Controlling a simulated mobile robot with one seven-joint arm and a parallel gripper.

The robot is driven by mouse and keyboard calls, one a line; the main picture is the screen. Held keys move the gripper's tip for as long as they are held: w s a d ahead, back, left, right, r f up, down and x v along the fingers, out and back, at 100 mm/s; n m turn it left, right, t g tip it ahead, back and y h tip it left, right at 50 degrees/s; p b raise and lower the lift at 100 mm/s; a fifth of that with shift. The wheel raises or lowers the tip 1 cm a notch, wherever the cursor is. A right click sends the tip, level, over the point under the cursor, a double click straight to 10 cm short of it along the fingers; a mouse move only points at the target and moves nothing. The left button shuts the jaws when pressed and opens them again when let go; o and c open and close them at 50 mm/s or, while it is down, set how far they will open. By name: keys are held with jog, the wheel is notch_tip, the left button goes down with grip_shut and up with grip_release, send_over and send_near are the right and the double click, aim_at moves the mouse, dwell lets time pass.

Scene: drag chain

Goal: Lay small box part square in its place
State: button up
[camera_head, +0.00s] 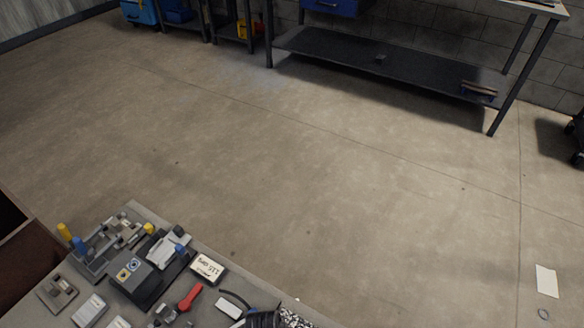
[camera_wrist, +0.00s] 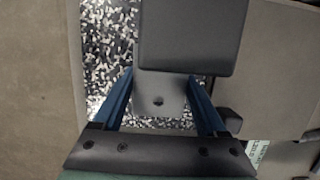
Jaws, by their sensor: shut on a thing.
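In the wrist view, my gripper (camera_wrist: 163,88) has its two blue fingers on either side of a grey plate-like piece with one round hole. This piece runs under a dark grey block, and together they look like the small box part (camera_wrist: 194,38). My gripper is shut on it. The far end of the part is cut off by the picture's top edge. A black-and-white speckled surface (camera_wrist: 107,50) shows beneath and beside it. I cannot tell whether the part touches that surface. I cannot make out my gripper in the head view.
In the head view, a grey worktable (camera_head: 138,210) at lower left is crowded with parts: a dark box unit (camera_head: 135,275), a red handle (camera_head: 190,297), a labelled white-faced block (camera_head: 208,267) and black cables (camera_head: 262,318). Open floor (camera_head: 330,190) lies beyond it.

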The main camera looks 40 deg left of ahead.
jog(key=shift+f+b, duration=0.5)
jog(key=shift+f, duration=0.2)
dwell(0.4)
dwell(0.5)
jog(key=o, duration=1.5)
jog(key=p+v, duration=0.5)
jog(key=v, duration=0.8)
jog(key=shift+d, duration=0.1)
